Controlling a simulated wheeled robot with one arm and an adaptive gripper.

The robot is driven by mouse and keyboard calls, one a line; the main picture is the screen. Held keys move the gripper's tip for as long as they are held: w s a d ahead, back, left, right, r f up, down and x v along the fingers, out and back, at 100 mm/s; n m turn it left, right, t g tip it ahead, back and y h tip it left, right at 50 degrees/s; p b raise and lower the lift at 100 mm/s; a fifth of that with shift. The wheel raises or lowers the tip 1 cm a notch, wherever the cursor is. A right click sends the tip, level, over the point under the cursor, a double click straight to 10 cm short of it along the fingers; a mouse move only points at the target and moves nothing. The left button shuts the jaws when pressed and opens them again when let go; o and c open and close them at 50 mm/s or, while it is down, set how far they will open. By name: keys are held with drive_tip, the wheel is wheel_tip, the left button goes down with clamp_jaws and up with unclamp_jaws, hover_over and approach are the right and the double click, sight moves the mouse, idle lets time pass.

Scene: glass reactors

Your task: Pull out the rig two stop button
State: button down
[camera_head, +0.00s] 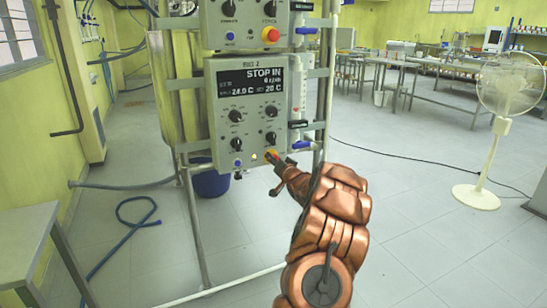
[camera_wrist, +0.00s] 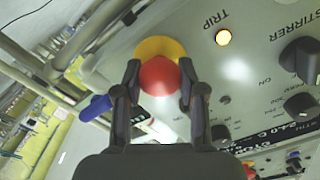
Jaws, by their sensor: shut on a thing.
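The rig two panel (camera_head: 252,140) is a grey box on a metal frame in the head view. Its display (camera_head: 251,83) reads "STOP IN" with temperature figures below. The red stop button (camera_wrist: 160,77) on a yellow collar (camera_wrist: 158,47) is at the middle of the wrist view. My gripper (camera_wrist: 159,66) has one finger on each side of the red head and is shut on it. In the head view my gripper (camera_head: 274,158) is at the panel's lower right corner and mostly hides the button.
Blue-handled valves (camera_head: 302,145) run along the frame beside the panel. Another panel (camera_head: 238,36) with its own red button (camera_head: 270,34) is above. A white fan (camera_head: 510,92) stands at right.

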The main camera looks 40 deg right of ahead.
drive_tip(key=c, duration=1.1)
unclamp_jaws()
drive_tip(key=shift+s+f, duration=0.1)
drive_tip(key=shift+f, duration=0.05)
drive_tip(key=o, duration=0.5)
drive_tip(key=shift+c, duration=0.2)
drive_tip(key=shift+s, duration=0.1)
drive_tip(key=v, duration=1.2)
